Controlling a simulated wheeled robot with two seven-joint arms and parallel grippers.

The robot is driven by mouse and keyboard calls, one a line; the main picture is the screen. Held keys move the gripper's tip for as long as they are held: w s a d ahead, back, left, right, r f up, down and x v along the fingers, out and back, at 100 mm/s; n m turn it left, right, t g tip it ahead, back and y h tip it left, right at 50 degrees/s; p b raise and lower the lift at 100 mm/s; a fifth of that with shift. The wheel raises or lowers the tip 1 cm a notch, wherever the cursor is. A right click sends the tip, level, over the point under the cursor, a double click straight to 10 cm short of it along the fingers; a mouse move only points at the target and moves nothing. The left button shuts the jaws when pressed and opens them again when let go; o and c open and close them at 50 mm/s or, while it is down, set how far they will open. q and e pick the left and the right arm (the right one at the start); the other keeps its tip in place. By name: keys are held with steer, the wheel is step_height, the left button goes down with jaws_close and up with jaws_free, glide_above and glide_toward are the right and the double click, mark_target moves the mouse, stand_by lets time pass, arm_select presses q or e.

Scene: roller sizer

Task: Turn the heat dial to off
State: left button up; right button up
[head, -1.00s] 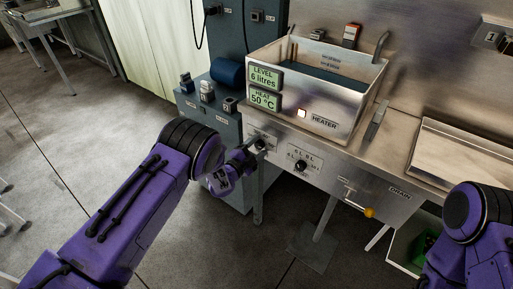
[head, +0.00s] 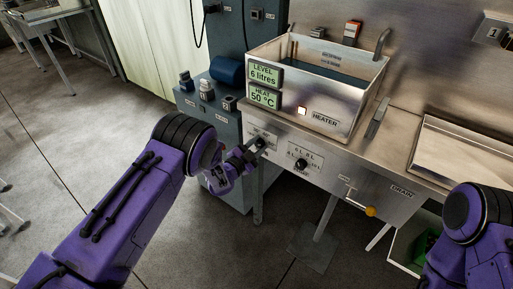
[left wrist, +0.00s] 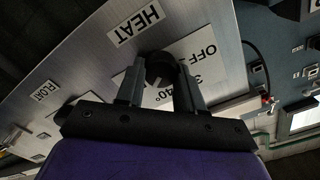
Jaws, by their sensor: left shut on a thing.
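The heat dial (left wrist: 160,68) is a dark round knob on the steel front panel, under a label reading HEAT in the left wrist view. A white plate (left wrist: 200,55) beside it carries OFF and degree marks. My left gripper (left wrist: 160,88) is shut on the dial, one finger on each side. In the head view my left gripper (head: 254,149) reaches the panel's left end, and the dial (head: 261,142) is partly hidden. The dial's pointer cannot be made out. The display (head: 264,97) reads HEAT 50 °C, and the heater lamp (head: 302,111) glows. My right gripper is out of view.
A second dial (head: 301,164), marked in litres, sits right of the heat dial. The steel tank (head: 345,122) stands above the panel. A blue-grey cabinet (head: 238,185) is close behind my left gripper.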

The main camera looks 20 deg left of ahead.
arm_select(q)
steer(key=n, duration=0.3)
steer(key=shift+a+n+b, duration=0.1)
steer(key=shift+n+b, duration=0.3)
steer(key=n, duration=0.3)
steer(key=shift+a+n+b, duration=0.1)
steer(key=shift+n+b, duration=0.2)
steer(key=shift+b, duration=0.05)
steer(key=n, duration=0.3)
steer(key=shift+n+b, duration=0.3)
steer(key=n, duration=0.4)
steer(key=shift+a+n+b, duration=0.1)
steer(key=shift+n+b, duration=0.2)
steer(key=shift+b, duration=0.05)
steer(key=n+b, duration=0.1)
steer(key=n, duration=0.4)
steer(key=shift+f, duration=0.2)
steer(key=shift+n+b, duration=0.55)
steer(key=shift+n, duration=2.25)
steer(key=o, duration=1)
steer(key=shift+o, duration=0.2)
